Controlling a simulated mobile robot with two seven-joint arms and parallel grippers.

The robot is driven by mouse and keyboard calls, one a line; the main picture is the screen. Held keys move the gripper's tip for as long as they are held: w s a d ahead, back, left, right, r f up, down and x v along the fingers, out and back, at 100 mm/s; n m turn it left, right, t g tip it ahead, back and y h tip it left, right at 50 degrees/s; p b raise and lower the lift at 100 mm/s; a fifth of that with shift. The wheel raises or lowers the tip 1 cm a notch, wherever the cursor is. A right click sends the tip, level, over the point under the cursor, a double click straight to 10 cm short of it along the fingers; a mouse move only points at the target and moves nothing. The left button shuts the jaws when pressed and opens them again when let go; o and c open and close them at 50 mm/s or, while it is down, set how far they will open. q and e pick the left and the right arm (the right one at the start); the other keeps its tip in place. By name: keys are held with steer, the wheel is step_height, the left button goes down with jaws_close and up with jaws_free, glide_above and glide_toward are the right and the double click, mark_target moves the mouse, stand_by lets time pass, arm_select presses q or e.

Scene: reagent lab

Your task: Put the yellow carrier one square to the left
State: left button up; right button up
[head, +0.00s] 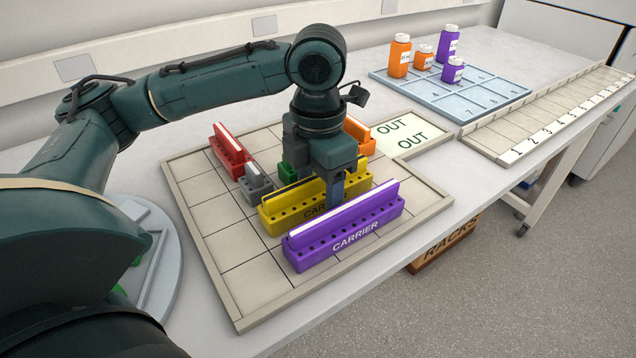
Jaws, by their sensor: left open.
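The yellow carrier (277,213) is a long rack with a row of holes, lying on the gridded board (216,265). My left gripper (335,200) points down over the middle of the yellow carrier, its jaws open and a finger in front of the carrier's handle ridge. It hides part of the carrier and its lettering; I cannot tell whether the fingers touch it. The purple carrier (345,229) lies parallel, just in front of the yellow one. Bare squares lie to the left of the yellow carrier. My right gripper is out of view.
Behind the yellow carrier stand a red rack (230,150), a grey rack (257,186), a green rack (287,172) and an orange rack (358,133). The board has a raised rim and an OUT area (408,135). Bottles stand on a blue tray (492,105).

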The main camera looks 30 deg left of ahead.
arm_select(q)
step_height(320, 180, up, 12)
steer(key=p, duration=0.3)
steer(key=shift+r, duration=0.2)
stand_by(0.4)
